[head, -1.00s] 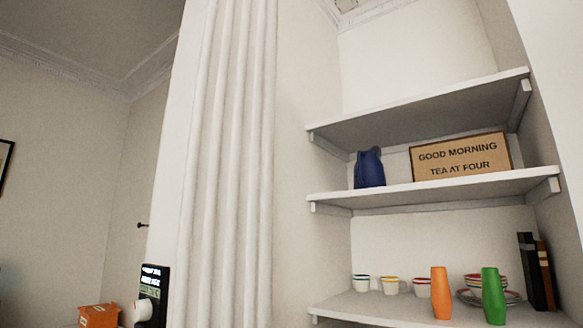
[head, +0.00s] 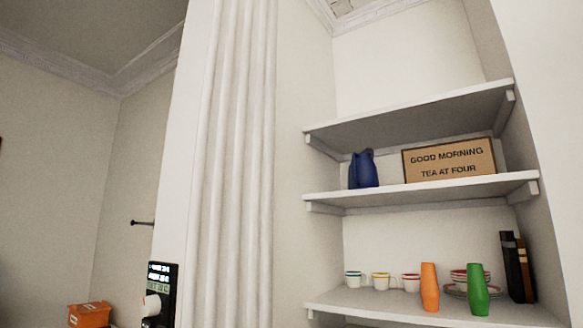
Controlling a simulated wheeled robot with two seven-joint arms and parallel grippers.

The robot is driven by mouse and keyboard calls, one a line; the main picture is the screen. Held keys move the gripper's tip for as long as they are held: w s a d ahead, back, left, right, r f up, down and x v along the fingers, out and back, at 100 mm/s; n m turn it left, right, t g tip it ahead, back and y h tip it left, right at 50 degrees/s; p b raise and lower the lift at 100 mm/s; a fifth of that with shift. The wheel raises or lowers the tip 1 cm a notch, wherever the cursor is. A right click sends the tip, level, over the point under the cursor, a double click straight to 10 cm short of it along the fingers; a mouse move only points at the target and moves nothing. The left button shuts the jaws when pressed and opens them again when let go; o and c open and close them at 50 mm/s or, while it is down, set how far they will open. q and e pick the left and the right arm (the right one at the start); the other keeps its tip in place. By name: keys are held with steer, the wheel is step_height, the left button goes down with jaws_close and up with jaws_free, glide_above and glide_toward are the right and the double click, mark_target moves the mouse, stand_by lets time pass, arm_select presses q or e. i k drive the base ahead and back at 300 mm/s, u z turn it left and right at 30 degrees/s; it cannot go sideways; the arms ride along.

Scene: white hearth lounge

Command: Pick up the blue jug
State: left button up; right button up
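The blue jug (head: 363,169) stands upright on the middle shelf (head: 420,190) of the alcove, near its left end. It is dark blue, with bare shelf in front of it. Neither of my grippers shows in the head view.
A sign reading "GOOD MORNING TEA AT FOUR" (head: 449,160) stands right of the jug. Another shelf (head: 410,115) hangs above. The lower shelf (head: 385,307) holds cups, an orange vase (head: 429,287), a green vase (head: 478,289), stacked dishes and books (head: 512,267). A fluted white pilaster (head: 235,160) rises at left.

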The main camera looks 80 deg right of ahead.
mark_target(363, 172)
steer(key=u, duration=0.15)
steer(key=k, duration=1.4)
steer(key=z, duration=1.8)
